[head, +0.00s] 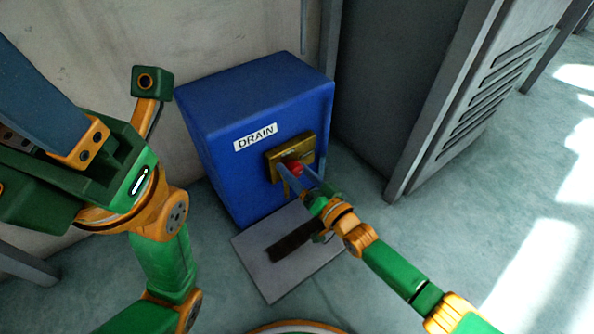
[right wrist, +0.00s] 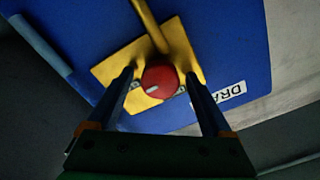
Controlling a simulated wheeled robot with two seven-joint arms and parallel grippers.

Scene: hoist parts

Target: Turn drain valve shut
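The red drain valve knob (head: 296,168) sits on a brass plate (head: 275,160) on the front of a blue box (head: 245,105) labelled DRAIN. In the right wrist view the round red knob (right wrist: 160,76) bears a small white mark near its lower edge. My right gripper (head: 296,180) is open, with one finger on each side of the knob. In the right wrist view a small gap shows between the knob and each fingertip of this gripper (right wrist: 160,77). My left gripper (head: 45,120) is partly in view at the left, away from the box; its fingertips are cut off.
A yellow bar (right wrist: 150,25) runs from the plate in the right wrist view. A grey slab with a dark strip (head: 292,240) lies on the floor before the box. A grey louvred cabinet (head: 470,100) stands at right. A pale wall (head: 200,40) is behind.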

